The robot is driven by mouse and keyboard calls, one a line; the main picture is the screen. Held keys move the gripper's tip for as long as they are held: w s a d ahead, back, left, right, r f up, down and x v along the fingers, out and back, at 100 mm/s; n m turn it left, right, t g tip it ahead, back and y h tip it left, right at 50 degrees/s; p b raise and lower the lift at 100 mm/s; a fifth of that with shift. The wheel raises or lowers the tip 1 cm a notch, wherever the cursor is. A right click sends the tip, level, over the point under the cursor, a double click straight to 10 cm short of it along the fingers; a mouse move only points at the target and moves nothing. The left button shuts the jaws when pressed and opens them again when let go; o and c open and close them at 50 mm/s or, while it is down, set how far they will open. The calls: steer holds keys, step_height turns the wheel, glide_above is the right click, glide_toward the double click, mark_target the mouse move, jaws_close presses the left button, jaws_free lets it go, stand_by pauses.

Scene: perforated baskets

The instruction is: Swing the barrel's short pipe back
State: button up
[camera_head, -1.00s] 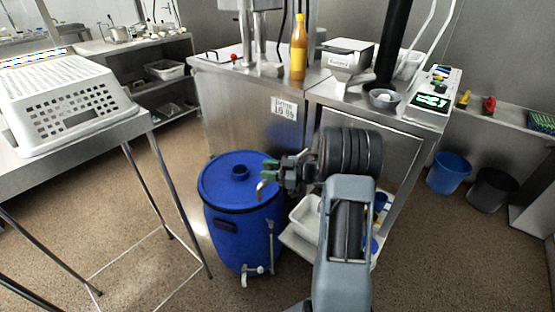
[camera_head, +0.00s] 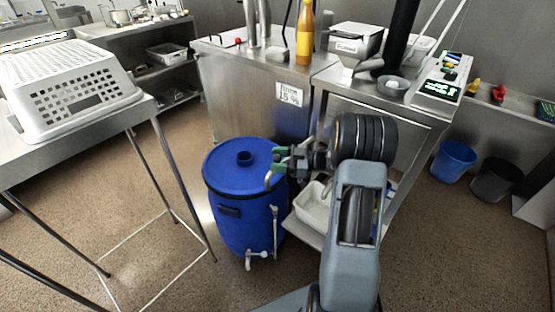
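My gripper (camera_head: 272,167) is at the right edge of the lid, well above the tap, pointing left. Its green-marked fingers look apart, with nothing visible between them. Whether a finger touches the lid, I cannot tell.
A white tray (camera_head: 314,208) is on the low shelf right of the barrel. A steel table (camera_head: 75,140) with a white perforated basket (camera_head: 75,85) stands at the left, its legs near the barrel. Floor in front of the barrel is clear. Blue (camera_head: 453,161) and black (camera_head: 494,180) bins stand at the right.

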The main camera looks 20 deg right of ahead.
steer(key=p+v, duration=0.1)
steer(key=v, duration=1.2)
steer(key=shift+s+d, duration=0.15)
steer(key=shift+d, duration=0.2)
